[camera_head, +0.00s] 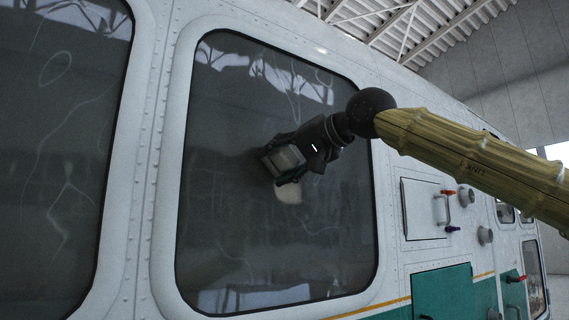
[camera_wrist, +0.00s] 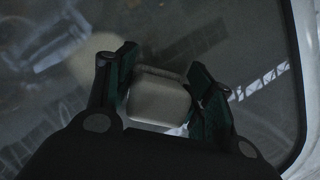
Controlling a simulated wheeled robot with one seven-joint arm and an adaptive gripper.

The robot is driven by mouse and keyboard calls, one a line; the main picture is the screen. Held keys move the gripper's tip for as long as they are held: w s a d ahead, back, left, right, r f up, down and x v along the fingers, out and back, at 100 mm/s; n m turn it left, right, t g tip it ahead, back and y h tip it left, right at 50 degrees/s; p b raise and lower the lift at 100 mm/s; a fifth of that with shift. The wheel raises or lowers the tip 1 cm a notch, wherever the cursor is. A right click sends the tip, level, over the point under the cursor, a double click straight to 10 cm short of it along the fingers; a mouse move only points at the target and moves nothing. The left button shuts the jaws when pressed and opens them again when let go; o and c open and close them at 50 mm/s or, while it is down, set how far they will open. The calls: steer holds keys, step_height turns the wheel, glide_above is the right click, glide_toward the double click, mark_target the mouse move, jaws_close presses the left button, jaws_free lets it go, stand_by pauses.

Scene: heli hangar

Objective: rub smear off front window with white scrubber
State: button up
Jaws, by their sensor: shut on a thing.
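The white scrubber (camera_head: 285,159) is a pale block held between the green-padded fingers of my gripper (camera_head: 286,163). In the wrist view the scrubber (camera_wrist: 158,97) sits squarely between both fingers of my gripper (camera_wrist: 160,90). The gripper is in front of the dark, rounded window (camera_head: 235,220) in the middle of the head view. A pale oval patch (camera_head: 289,193), which looks like the smear, shows on the glass just below the scrubber. Part of it may be hidden by the gripper. I cannot tell whether the scrubber touches the glass.
Another dark window (camera_head: 60,150) with faint streaks is at the left. To the right, the white and green hull has a panel (camera_head: 425,209) and protruding handles (camera_head: 443,208). The window's raised frame (camera_head: 166,200) borders the glass. Reflections cross the panes.

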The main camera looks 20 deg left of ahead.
mark_target(297, 156)
steer(key=shift+s+d, duration=0.95)
steer(key=shift+d, duration=0.25)
steer(key=shift+s+d, duration=0.9)
steer(key=shift+d, duration=0.3)
steer(key=shift+s+d, duration=0.95)
steer(key=shift+d, duration=0.25)
